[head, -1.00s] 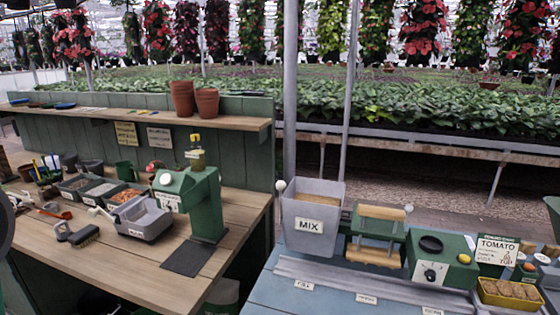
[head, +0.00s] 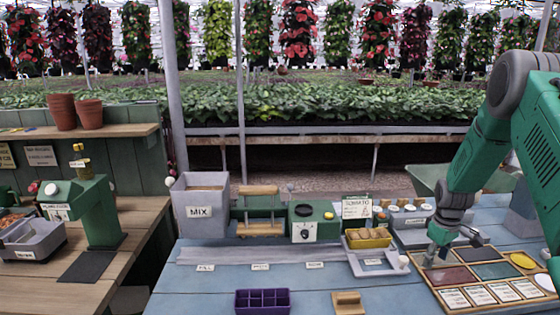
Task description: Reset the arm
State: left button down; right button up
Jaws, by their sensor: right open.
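My right arm comes in from the right in the head view. Its gripper (head: 437,252) points down over the back left part of a wooden board (head: 425,278) with coloured panels and white cards. The gripper is small in the picture; its fingers are open and nothing shows between them. I cannot tell whether the tips touch the board. My left gripper is not in view.
On the blue bench stand a MIX bin (head: 200,224), a wooden roller frame (head: 259,212), a green box with a knob (head: 304,232) and a yellow tray (head: 367,237). A purple tray (head: 262,302) and wooden block (head: 348,303) lie in front. The bench's middle front is mostly clear.

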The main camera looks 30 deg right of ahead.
jog(key=w+a+f, duration=0.1)
jog(key=a+f, duration=0.4)
jog(key=a, duration=0.6)
jog(key=w+a+f, duration=0.1)
jog(key=a+f, duration=0.4)
jog(key=a, duration=0.6)
jog(key=s+a+f+n, duration=0.1)
jog(key=s+a+f, duration=0.1)
jog(key=s+a, duration=0.8)
jog(key=s+a+f, duration=0.2)
jog(key=s+a, duration=0.5)
jog(key=a, duration=0.5)
notch_tip(320, 180, down, 12)
jog(key=w+a+n+b, duration=0.1)
jog(key=w+b, duration=0.1)
jog(key=b, duration=1)
jog(key=shift+w+y, duration=0.3)
jog(key=shift+y, duration=0.1)
jog(key=shift+r, duration=0.1)
jog(key=shift+c, duration=0.5)
